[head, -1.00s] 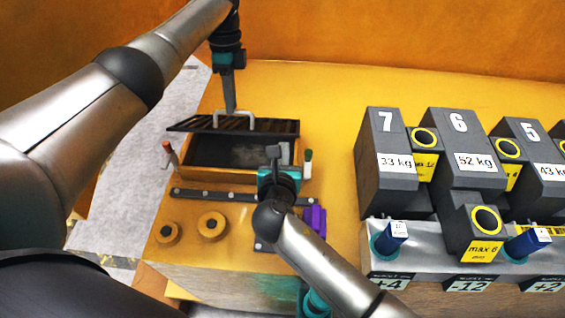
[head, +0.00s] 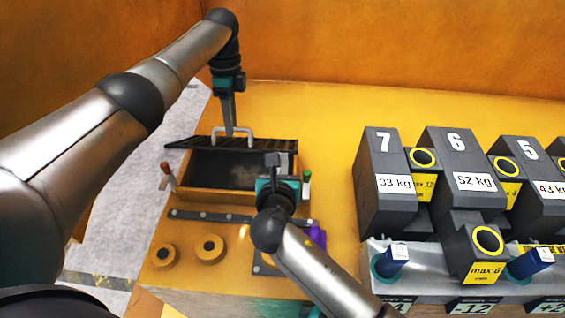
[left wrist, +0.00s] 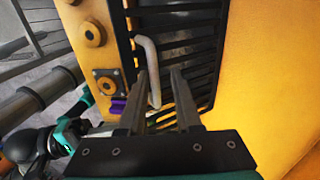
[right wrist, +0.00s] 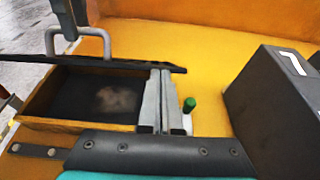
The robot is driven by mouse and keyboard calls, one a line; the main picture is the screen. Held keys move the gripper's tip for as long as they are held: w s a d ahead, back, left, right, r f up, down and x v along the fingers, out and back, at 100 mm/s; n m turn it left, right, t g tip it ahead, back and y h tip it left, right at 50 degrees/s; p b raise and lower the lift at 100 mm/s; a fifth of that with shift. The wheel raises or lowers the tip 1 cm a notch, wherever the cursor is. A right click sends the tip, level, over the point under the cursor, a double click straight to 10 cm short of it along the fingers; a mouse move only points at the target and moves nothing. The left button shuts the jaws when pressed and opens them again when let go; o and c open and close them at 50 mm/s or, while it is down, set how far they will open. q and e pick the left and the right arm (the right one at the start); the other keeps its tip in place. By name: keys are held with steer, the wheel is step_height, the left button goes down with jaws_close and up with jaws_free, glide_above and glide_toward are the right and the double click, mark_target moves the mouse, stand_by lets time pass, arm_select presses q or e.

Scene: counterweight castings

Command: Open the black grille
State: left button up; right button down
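The black grille (head: 270,145) is a slatted lid with a pale bar handle (head: 232,131), on a yellow box (head: 215,197) at the left of the bench. It stands raised at an angle, and the dark inside of the box shows below it. My left gripper (head: 230,130) is at the handle from above. In the left wrist view its fingers (left wrist: 158,72) are apart, with the handle (left wrist: 150,70) appearing between them; contact is unclear. My right gripper (right wrist: 161,72) is shut at the box's right front, its tips against or just under the grille's edge (right wrist: 120,66).
A red-handled piece (head: 165,169) and a green-handled piece (head: 306,178) flank the box. A dark strip (head: 235,218), two yellow rings (head: 210,248) and a purple item (head: 317,237) are in front. Grey numbered castings (head: 388,190) stand to the right.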

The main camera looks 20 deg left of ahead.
arm_select(q)
steer(key=shift+o, duration=0.7)
steer(key=shift+r, duration=0.1)
arm_select(e)
steer(key=shift+d+f, duration=0.15)
steer(key=shift+f, duration=0.15)
